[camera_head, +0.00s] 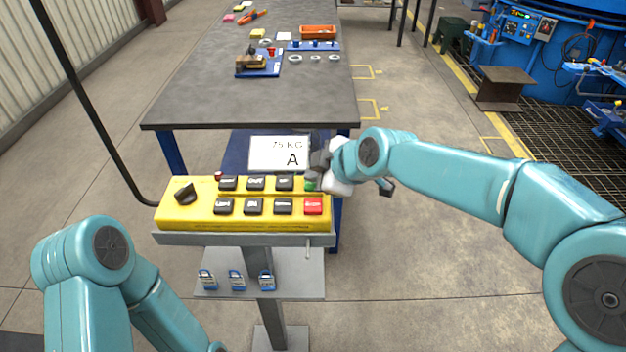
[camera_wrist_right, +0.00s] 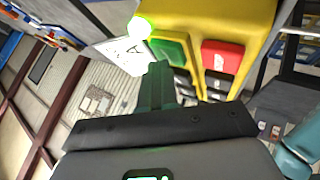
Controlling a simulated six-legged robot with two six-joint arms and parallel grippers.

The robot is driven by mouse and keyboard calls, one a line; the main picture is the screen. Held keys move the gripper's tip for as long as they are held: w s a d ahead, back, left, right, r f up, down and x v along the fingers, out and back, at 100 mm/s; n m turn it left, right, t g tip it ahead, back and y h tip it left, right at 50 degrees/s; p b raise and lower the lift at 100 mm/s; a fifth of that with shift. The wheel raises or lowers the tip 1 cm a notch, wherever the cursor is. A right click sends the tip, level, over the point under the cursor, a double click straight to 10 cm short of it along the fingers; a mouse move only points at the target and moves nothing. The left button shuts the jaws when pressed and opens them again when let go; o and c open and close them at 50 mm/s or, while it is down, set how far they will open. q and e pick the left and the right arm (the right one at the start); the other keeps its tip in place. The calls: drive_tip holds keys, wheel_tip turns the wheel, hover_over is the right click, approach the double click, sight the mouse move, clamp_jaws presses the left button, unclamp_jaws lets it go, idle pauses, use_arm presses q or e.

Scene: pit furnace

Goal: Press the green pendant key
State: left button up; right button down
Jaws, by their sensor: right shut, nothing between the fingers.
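The yellow pendant box (camera_head: 180,215) lies on a grey stand, with a black knob, rows of black keys and a red key (camera_head: 313,206). The green key (camera_head: 310,185) is at its upper right corner, partly covered by my right gripper (camera_head: 314,172). In the right wrist view the green key (camera_wrist_right: 170,52) sits beside the red key (camera_wrist_right: 222,56). My right gripper (camera_wrist_right: 158,70) is shut and empty, its tips overlapping the green key's edge; I cannot tell whether they touch it. My left arm shows at lower left, but its gripper is out of view.
A white "75 KG A" sign (camera_head: 279,153) stands just behind the box. A dark workbench (camera_head: 220,95) with small parts is beyond. A glowing green-white spot (camera_wrist_right: 140,27) shows by the green key.

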drive_tip(key=shift+r+p, duration=0.45)
drive_tip(key=shift+r, duration=0.35)
wheel_tip(320, 180, up, 5)
drive_tip(key=p, duration=0.3)
idle(0.4)
